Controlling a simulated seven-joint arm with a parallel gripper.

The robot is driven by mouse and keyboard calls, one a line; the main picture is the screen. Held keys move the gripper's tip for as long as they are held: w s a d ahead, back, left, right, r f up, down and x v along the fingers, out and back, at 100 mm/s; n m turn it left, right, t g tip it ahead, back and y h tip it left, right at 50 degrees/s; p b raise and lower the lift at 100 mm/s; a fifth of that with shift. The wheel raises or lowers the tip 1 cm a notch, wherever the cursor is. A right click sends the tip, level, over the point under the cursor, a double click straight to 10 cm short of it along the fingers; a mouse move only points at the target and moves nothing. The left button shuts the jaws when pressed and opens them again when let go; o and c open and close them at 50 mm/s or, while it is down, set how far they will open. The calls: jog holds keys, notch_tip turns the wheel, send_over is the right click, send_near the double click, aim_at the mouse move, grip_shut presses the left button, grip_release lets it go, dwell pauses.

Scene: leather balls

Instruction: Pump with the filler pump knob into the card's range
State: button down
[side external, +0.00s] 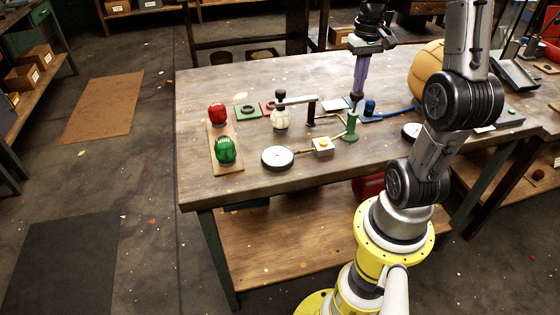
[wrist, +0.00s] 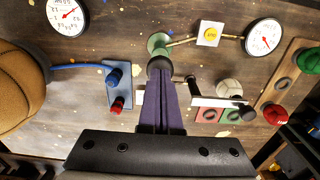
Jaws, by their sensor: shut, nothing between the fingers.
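The green filler pump (side external: 351,128) stands upright on the table, with a dark knob on top; it also shows in the wrist view (wrist: 158,42). My gripper (side external: 357,94) points down directly over the knob, its purple fingers shut with nothing between them. In the wrist view my fingertips (wrist: 160,68) overlap the knob, hiding most of it; I cannot tell whether they touch. A round white gauge (side external: 277,157) lies left of the pump and also shows in the wrist view (wrist: 263,36). A second gauge (wrist: 66,16) is near the tan ball. I cannot identify the range card for certain.
A large tan leather ball (side external: 427,70) stands right of my gripper. A blue block (wrist: 118,84) carries blue and red knobs. A yellow-button box (side external: 323,146), a pale ball (side external: 281,119) under a dark-ended lever, and red and green domes (side external: 226,150) stand left.

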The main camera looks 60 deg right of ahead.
aim_at(357, 94)
jog(key=shift+f, duration=1.9)
jog(key=shift+r, duration=2.65)
jog(key=shift+f, duration=2.75)
jog(key=shift+r, duration=2.8)
